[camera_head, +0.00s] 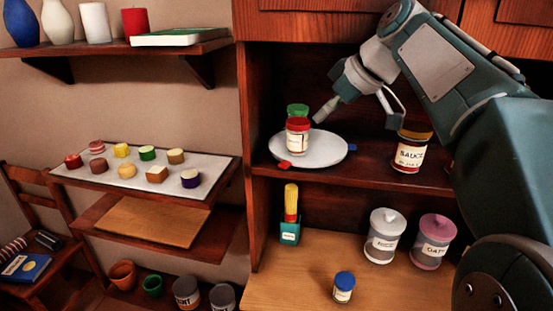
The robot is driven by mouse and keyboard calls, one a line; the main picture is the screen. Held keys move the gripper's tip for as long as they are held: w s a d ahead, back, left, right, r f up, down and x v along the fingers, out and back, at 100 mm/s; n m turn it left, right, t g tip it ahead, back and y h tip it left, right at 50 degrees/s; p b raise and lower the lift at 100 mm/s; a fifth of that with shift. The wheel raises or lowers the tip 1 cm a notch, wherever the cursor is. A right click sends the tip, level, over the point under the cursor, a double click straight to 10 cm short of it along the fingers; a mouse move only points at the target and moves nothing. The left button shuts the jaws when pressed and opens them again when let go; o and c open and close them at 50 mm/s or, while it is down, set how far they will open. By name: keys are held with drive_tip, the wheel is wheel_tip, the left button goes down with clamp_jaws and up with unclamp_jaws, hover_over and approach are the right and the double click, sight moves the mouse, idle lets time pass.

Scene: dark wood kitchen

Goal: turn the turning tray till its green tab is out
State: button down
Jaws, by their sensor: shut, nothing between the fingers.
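The turning tray (322,152) is a pale round plate on the cupboard's middle shelf. A red tab (284,165) sticks out at its front left and a blue tab (352,147) at its right. I see no green tab; the tray's back edge is partly hidden. A jar with a red lid (297,140) stands on the tray's left part, with a green-lidded jar (297,109) behind it. My gripper (318,118) is shut and empty. It points down and left, beside the two jars and above the tray in the picture; I cannot tell whether it touches anything.
A sauce jar (410,154) stands right of the tray on the same shelf. The cupboard's left side panel (245,150) is close to the tray. Below are two lidded canisters (381,240), a blue-lidded jar (343,288) and a teal holder (290,232).

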sight(287, 167)
drive_tip(key=x, duration=1.6)
drive_tip(key=shift+w+a+f, duration=0.1)
drive_tip(key=shift+a+f, duration=0.05)
drive_tip(key=shift+f, duration=0.15)
drive_tip(key=shift+d, duration=0.25)
drive_tip(key=shift+s+d+n+g+y, duration=0.25)
drive_tip(key=shift+s+d+n+g, duration=0.25)
drive_tip(key=shift+d+n, duration=0.3)
drive_tip(key=shift+s+d+n+g+y, duration=0.25)
drive_tip(key=shift+s+d+n+g, duration=0.25)
drive_tip(key=shift+n, duration=0.4)
drive_tip(key=shift+d+n+g, duration=0.35)
drive_tip(key=shift+d+n, duration=0.15)
drive_tip(key=shift+d, duration=1.05)
drive_tip(key=shift+d+n+g, duration=0.3)
drive_tip(key=shift+d+n, duration=0.2)
drive_tip(key=shift+d, duration=1)
drive_tip(key=shift+d+n+g, duration=0.35)
drive_tip(key=shift+d+n, duration=0.15)
drive_tip(key=shift+d, duration=1.05)
